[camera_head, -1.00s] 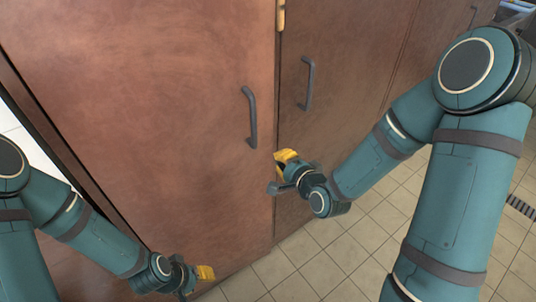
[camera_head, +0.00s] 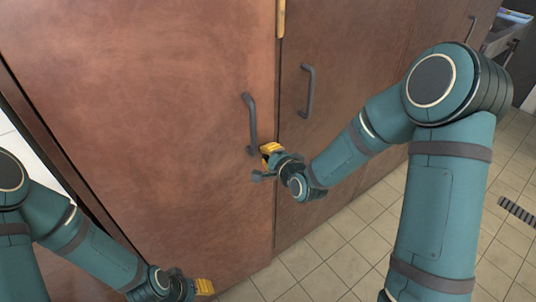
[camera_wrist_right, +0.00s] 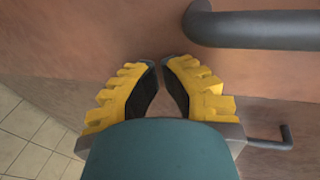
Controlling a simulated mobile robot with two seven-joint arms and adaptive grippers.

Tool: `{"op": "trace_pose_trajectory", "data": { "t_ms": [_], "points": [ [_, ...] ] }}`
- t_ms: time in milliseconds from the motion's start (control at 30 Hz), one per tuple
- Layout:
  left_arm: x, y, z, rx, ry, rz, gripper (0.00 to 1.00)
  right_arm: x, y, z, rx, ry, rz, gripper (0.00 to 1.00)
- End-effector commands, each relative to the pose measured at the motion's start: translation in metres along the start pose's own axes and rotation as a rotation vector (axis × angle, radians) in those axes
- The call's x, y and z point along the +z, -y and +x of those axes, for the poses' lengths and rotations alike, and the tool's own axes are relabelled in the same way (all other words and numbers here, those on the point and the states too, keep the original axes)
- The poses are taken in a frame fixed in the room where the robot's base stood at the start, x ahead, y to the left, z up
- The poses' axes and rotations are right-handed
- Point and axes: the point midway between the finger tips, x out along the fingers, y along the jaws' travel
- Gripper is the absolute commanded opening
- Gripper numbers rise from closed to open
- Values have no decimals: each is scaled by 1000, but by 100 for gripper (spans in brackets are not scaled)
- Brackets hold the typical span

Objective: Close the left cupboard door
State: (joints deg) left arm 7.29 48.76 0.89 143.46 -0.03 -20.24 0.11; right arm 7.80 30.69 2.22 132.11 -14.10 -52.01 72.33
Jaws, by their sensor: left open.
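The left cupboard door (camera_head: 150,130) is a large brown wooden panel filling the left half of the head view. It looks almost flush with the right door; I cannot tell if a small gap remains. Its dark curved handle (camera_head: 249,122) is near its right edge. My right gripper (camera_head: 267,155) is by the handle's lower end, close to the door face. In the wrist view its yellow-backed fingertips (camera_wrist_right: 158,61) are near each other with nothing between them, and the handle (camera_wrist_right: 260,30) passes above, apart from them. My left gripper (camera_head: 202,287) is open and empty, low by the door.
The right door (camera_head: 350,80) has a similar handle (camera_head: 307,90). A brass-coloured strip (camera_head: 281,18) sits at the top of the seam. Tiled floor (camera_head: 330,255) is clear in front, with a drain grate (camera_head: 517,210) at the right.

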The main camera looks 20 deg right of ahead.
Motion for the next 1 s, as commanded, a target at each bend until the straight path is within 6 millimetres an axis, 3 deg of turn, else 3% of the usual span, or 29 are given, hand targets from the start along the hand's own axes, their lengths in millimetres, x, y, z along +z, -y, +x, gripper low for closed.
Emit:
{"op": "trace_pose_trajectory", "data": {
  "t_ms": [500, 1000],
  "points": [
    [-2, 6, 17, -1, -9, 1, 46, 1, 18, 59, -2, 133, -42, 0],
    [-2, 6, 17, 0, -9, 1, 46, 2, 24, 61, -12, 138, -45, 0]
  ]
}}
